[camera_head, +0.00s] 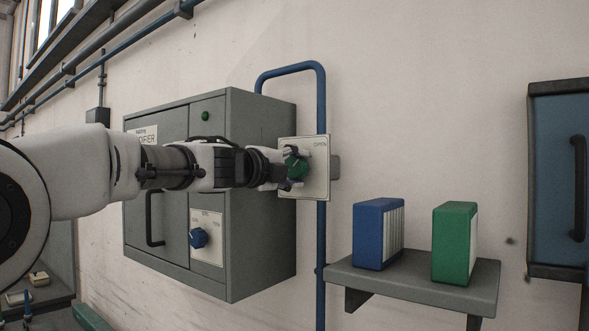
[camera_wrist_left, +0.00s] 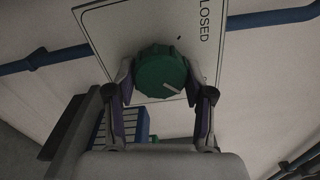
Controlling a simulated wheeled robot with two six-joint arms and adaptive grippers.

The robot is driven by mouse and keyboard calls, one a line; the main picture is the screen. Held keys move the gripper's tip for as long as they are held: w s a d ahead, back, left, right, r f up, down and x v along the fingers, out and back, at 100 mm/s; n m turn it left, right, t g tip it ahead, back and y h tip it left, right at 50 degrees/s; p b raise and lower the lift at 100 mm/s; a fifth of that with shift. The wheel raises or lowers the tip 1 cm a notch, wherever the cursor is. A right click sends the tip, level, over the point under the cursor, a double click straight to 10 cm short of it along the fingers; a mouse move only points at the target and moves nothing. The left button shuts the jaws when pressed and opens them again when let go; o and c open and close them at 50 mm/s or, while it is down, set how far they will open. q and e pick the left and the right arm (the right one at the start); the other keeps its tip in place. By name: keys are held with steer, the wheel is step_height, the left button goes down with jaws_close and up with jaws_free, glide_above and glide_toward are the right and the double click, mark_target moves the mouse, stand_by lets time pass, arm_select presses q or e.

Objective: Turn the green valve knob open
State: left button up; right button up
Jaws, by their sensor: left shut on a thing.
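The green valve knob (camera_head: 296,167) sits on a pale plate (camera_head: 318,183) on the wall, and the word OPEN shows at the plate's upper right. In the left wrist view the green knob (camera_wrist_left: 160,74) has a pale pointer mark at its lower right, and the word CLOSED is partly visible on the plate (camera_wrist_left: 112,30). My left gripper (camera_head: 284,168) reaches the knob from the left. Its two fingers, also in the left wrist view (camera_wrist_left: 163,90), are shut on opposite sides of the knob. My right gripper is not in view.
A grey cabinet (camera_head: 262,240) with a blue knob (camera_head: 198,238) stands left of the plate, behind my left arm. A blue pipe (camera_head: 321,100) runs behind the plate. A shelf (camera_head: 415,287) holds a blue binder (camera_head: 370,236) and a green binder (camera_head: 450,245) at lower right.

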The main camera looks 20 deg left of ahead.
arm_select(q)
steer(key=shift+r, duration=0.35)
steer(key=o, duration=0.9)
steer(key=shift+c, duration=0.2)
steer(key=o, duration=0.3)
steer(key=shift+f, duration=0.1)
steer(key=shift+w+f, duration=0.15)
